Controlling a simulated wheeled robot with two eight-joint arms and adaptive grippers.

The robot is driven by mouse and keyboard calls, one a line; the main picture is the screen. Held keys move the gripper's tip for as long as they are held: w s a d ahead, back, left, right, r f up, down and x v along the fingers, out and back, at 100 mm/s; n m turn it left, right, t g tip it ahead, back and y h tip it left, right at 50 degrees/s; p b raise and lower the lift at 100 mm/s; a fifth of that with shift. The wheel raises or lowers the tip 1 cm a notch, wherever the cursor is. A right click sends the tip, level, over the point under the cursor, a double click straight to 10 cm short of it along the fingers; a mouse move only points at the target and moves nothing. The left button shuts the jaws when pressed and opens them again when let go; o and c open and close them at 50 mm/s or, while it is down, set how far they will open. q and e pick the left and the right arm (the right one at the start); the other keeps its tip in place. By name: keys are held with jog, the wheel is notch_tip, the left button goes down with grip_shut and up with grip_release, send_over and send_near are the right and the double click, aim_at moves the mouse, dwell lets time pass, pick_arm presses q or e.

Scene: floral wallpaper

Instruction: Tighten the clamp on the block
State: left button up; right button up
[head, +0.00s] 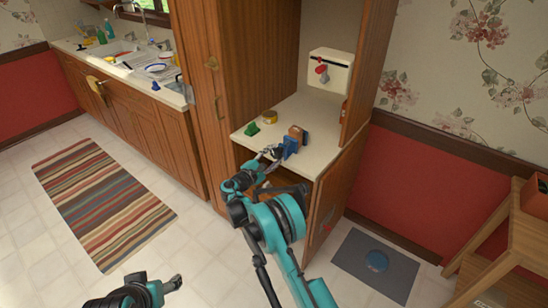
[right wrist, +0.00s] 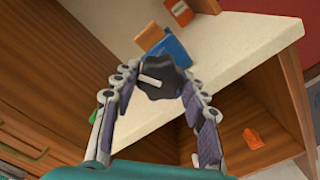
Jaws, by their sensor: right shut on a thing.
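The blue clamp (head: 291,147) stands at the front edge of the cabinet counter, with the wooden block (head: 298,133) at its back. In the right wrist view, the blue clamp body (right wrist: 175,50) and the brown block (right wrist: 149,36) lie beyond a dark lobed knob (right wrist: 162,82) with a pale bar across it. My right gripper (head: 273,152) reaches the clamp from the front. Its two fingers (right wrist: 161,90) are shut on the knob, one on each side. My left gripper (head: 174,284) is low at the bottom left, away from the counter; its finger opening is unclear.
A green item (head: 252,129) and a yellow roll (head: 269,117) sit on the counter left of the clamp. A white box with a red part (head: 330,72) is on the wall behind. An open cabinet door (head: 334,200) stands to the right.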

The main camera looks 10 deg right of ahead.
jog(key=m+b, duration=0.1)
jog(key=m, duration=0.2)
jog(key=shift+m, duration=0.4)
jog(key=m+b, duration=0.1)
jog(key=m, duration=0.2)
jog(key=shift+m, duration=0.3)
jog(key=m, duration=0.3)
jog(key=shift+m+b, duration=0.4)
jog(key=m, duration=0.3)
jog(key=shift+m+b, duration=0.3)
jog(key=m, duration=0.3)
jog(key=shift+m, duration=0.3)
jog(key=m, duration=0.3)
jog(key=shift+r+m+b, duration=0.1)
jog(key=shift+m+b, duration=0.2)
jog(key=shift+b, duration=0.1)
jog(key=m, duration=0.7)
jog(key=shift+d, duration=0.1)
